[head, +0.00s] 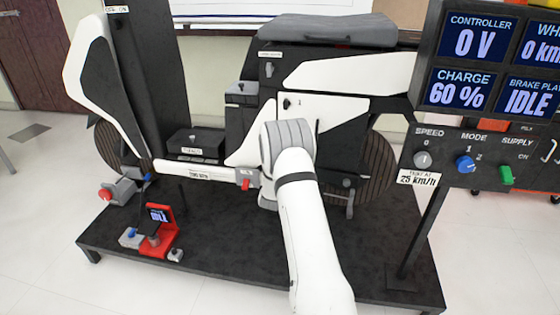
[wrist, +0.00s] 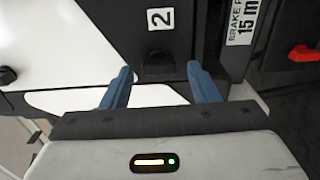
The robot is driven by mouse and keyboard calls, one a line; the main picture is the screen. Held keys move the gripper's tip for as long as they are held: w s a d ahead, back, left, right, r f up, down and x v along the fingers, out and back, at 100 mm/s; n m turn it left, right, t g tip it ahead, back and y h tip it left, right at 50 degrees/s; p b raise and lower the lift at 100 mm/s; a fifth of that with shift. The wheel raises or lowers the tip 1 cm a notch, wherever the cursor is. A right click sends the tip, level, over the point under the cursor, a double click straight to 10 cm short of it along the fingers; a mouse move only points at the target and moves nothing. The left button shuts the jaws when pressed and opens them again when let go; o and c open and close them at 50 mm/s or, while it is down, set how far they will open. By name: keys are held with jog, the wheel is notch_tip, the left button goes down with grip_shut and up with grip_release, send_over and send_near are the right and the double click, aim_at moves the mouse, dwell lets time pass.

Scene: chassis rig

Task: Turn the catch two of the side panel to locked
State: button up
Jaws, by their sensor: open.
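Catch two (wrist: 158,66) is a small dark catch under the white label "2" (wrist: 159,18) in the wrist view. My gripper (wrist: 158,76) is open, with one blue-grey finger on each side of the catch. I cannot tell whether the fingers touch it, or which way it is turned. The white and black side panel (head: 325,108) shows in the head view, with a catch marked "1" (head: 287,104) near its upper left. In that view my white arm covers my gripper and catch two.
A dark knob (wrist: 7,75) sits at the left edge of the wrist view. A red part (wrist: 302,53) and a "BRAKE" label (wrist: 240,24) are on the right. A console (head: 490,150) stands at the right. A red stand (head: 160,238) sits on the dark platform (head: 225,285).

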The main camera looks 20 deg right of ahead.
jog(key=p+v, duration=0.1)
jog(key=v, duration=0.6)
jog(key=shift+s+a+p, duration=0.2)
jog(key=shift+a+p, duration=0.05)
jog(key=shift+p, duration=0.15)
jog(key=s+a+r+m+g+y+p, duration=0.1)
jog(key=s+a+r+m+y+p, duration=0.25)
jog(key=r, duration=0.65)
jog(key=s+a+r+g+y+p, duration=0.2)
jog(key=a+r+p, duration=0.3)
jog(key=r+p, duration=0.3)
jog(key=s+a+r+m+g+y+p, duration=0.1)
jog(key=s+a+r+m+y+p, duration=0.2)
jog(key=r, duration=0.8)
jog(key=s+a+r+m+g+p, duration=0.1)
jog(key=s+r+p, duration=0.3)
jog(key=s, duration=0.6)
jog(key=s+a+r+m+g+y+p, duration=0.1)
jog(key=s+a+r+m+g+p, duration=0.1)
jog(key=s+r, duration=0.5)
jog(key=s+a+r+m+g+p, duration=0.2)
jog(key=s+r+g+p, duration=0.3)
jog(key=s, duration=0.9)
jog(key=a+r+p, duration=0.1)
jog(key=p, duration=0.1)
jog(key=shift+s+a+p, duration=0.3)
jog(key=shift+s+p, duration=0.05)
jog(key=shift+p, duration=0.05)
jog(key=shift+y, duration=0.25)
